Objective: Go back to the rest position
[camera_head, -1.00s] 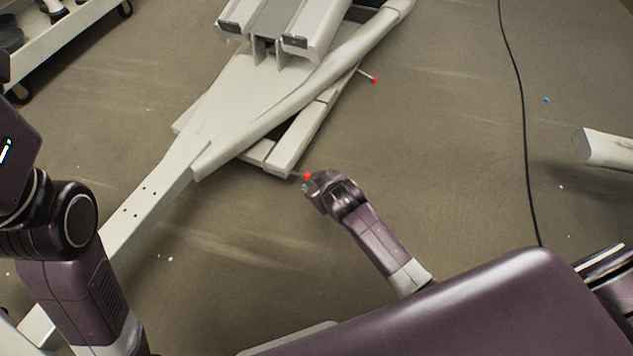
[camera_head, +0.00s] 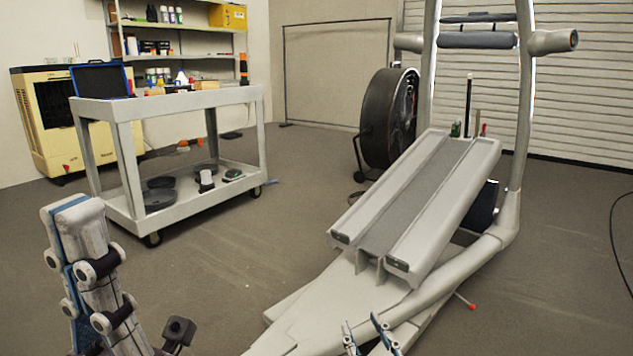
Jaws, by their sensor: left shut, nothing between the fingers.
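My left gripper (camera_head: 75,212) stands at the lower left of the head view with its fingers pointing up. Its fingers are closed together with nothing between them. It is in front of the cart, in open air. My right gripper (camera_head: 367,330) shows only its fingertips at the bottom edge. The tips are spread apart with no object seen between them. They appear in front of the elliptical machine's pale frame (camera_head: 310,305); I cannot tell whether they touch it. The rest of the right arm is out of view.
A white two-level cart (camera_head: 190,103) stands at left, with a yellowish cooler (camera_head: 40,120) behind it. A black drum fan (camera_head: 388,117) is behind the machine. Shelves (camera_head: 190,55) line the back wall. Floor between cart and machine (camera_head: 250,240) is clear. A cable lies at far right (camera_head: 612,230).

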